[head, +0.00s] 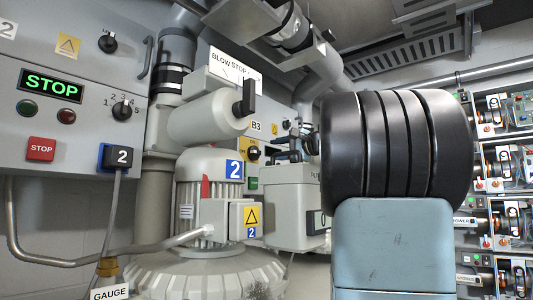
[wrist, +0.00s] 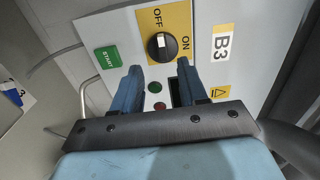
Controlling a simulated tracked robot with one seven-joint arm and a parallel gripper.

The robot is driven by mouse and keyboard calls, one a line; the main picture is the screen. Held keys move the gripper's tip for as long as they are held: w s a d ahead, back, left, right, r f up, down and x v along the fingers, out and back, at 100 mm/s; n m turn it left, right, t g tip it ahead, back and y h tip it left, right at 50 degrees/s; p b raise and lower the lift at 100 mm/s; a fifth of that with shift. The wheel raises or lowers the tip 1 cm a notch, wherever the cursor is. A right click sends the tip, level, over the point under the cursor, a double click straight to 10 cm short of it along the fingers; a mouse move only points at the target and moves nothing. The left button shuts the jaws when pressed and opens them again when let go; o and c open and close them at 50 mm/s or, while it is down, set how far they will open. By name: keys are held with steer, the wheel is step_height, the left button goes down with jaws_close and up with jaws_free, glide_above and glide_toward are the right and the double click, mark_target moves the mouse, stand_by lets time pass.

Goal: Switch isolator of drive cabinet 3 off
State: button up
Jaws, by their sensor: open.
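The cabinet labelled B3 (wrist: 204,20) fills much of the wrist view. Its isolator, a black rotary knob (wrist: 162,46) on a yellow plate, has OFF printed above and ON to the right. A pale mark sits on the knob's upper half, on the OFF word's side; I cannot tell the exact setting. The isolator (head: 252,153) also shows small in the head view, left of my arm. My gripper (wrist: 158,70) is open and empty, its two blue fingers just below the knob in the picture, apart from it. In the head view my gripper (head: 297,146) is partly hidden by my arm.
A green START button (wrist: 108,57) and a red and a green lamp sit beside the isolator. In the head view a motor labelled 2 (head: 208,175) and a grey pipe stand left of my arm. A panel reading STOP (head: 50,86) is at left, shelves of drives (head: 500,160) at right.

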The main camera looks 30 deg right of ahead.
steer(key=v, duration=0.6)
stand_by(0.5)
